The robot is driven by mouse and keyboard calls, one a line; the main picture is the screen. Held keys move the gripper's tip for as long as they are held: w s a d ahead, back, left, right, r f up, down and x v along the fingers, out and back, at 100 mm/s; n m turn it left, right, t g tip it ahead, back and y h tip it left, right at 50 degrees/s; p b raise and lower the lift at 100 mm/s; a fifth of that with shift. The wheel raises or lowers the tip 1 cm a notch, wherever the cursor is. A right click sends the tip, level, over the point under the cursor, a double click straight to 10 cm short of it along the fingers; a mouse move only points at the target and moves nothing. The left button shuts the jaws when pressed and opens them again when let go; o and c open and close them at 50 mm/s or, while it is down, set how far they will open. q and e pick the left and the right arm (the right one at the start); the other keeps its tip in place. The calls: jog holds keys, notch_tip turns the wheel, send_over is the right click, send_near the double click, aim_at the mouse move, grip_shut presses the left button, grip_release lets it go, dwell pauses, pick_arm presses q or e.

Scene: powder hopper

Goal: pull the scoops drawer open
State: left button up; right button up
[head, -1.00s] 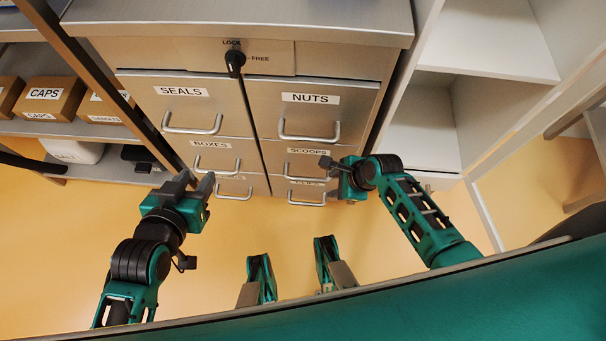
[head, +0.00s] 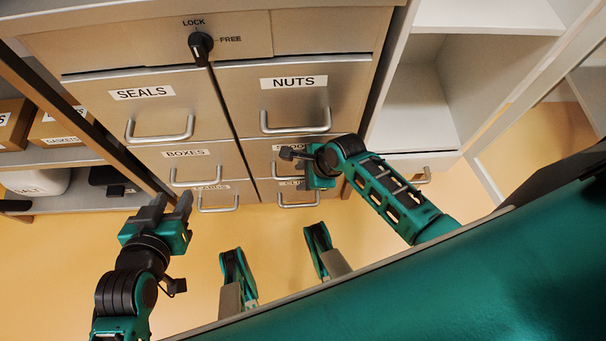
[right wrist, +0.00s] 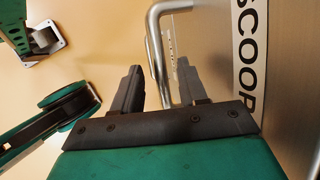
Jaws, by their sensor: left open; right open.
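The scoops drawer (head: 262,150) is in the right column of the metal cabinet, below the nuts drawer, and looks shut. In the head view my right gripper hides most of its label and handle. The right wrist view shows its label (right wrist: 245,55) and bar handle (right wrist: 154,50). My right gripper (head: 291,155) is open at the drawer front. In the right wrist view the handle appears between its two fingers (right wrist: 160,75); I cannot tell whether they touch it. My left gripper (head: 172,203) is open and empty, over the floor at the lower left.
White shelving (head: 415,110) stands at right. A rack with boxes (head: 62,128) is at left.

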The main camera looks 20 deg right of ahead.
jog(key=shift+c, duration=0.3)
grip_shut()
dwell(0.4)
